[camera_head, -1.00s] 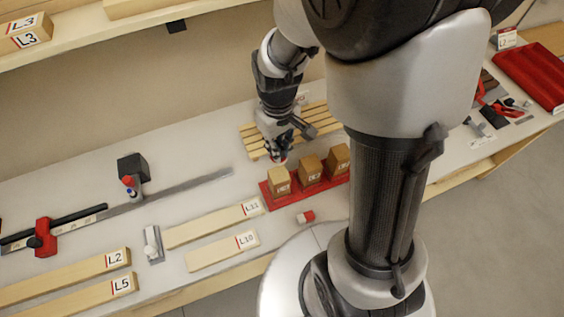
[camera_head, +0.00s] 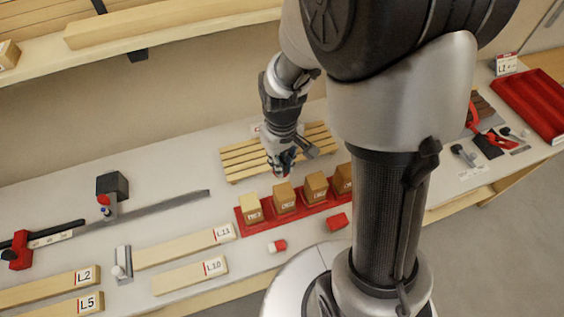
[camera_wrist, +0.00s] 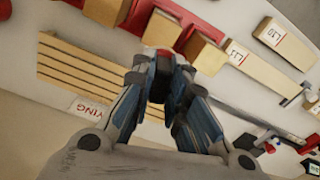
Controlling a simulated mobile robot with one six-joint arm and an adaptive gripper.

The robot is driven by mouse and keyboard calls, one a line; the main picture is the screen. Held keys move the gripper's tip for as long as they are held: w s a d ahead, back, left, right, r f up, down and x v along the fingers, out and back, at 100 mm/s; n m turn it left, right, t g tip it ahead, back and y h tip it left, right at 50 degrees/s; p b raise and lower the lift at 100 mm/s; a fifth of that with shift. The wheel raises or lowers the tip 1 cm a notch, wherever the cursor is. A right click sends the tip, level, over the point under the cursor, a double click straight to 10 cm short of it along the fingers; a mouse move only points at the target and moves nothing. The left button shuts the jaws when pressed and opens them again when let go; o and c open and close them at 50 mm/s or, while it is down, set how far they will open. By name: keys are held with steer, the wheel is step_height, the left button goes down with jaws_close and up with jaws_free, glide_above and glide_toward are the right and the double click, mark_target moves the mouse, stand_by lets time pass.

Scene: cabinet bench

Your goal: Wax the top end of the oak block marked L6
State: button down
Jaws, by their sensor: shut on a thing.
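My gripper (camera_head: 282,172) hangs above the bench between the slatted rack and the red tray. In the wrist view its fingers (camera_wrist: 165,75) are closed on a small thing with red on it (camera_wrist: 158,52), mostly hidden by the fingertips. Several brown wooden blocks with small labels stand in a row on the red tray (camera_head: 240,226), among them the leftmost block (camera_head: 253,209) and its neighbour (camera_head: 285,197). Their labels are too small to read. I cannot make out a block marked L6.
The slatted rack (camera_head: 240,165) lies behind the tray. Boards marked L11 (camera_head: 180,247), L10 (camera_head: 185,277), L2 (camera_head: 45,289) and L5 (camera_head: 50,307) lie at front left. A red-and-white piece (camera_head: 277,246) and a red piece (camera_head: 337,221) lie in front of the tray.

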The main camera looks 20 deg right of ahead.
steer(key=shift+f, duration=0.25)
steer(key=shift+a+f+b, duration=0.65)
steer(key=shift+b, duration=0.05)
steer(key=f, duration=0.1)
steer(key=f+b, duration=0.1)
steer(key=b, duration=0.1)
steer(key=shift+d+f, duration=0.25)
steer(key=shift+f, duration=0.15)
steer(key=shift+a+f+b, duration=0.15)
steer(key=shift+f+b, duration=0.4)
steer(key=shift+f, duration=0.15)
steer(key=shift+f+b, duration=0.9)
steer(key=shift+f, duration=0.05)
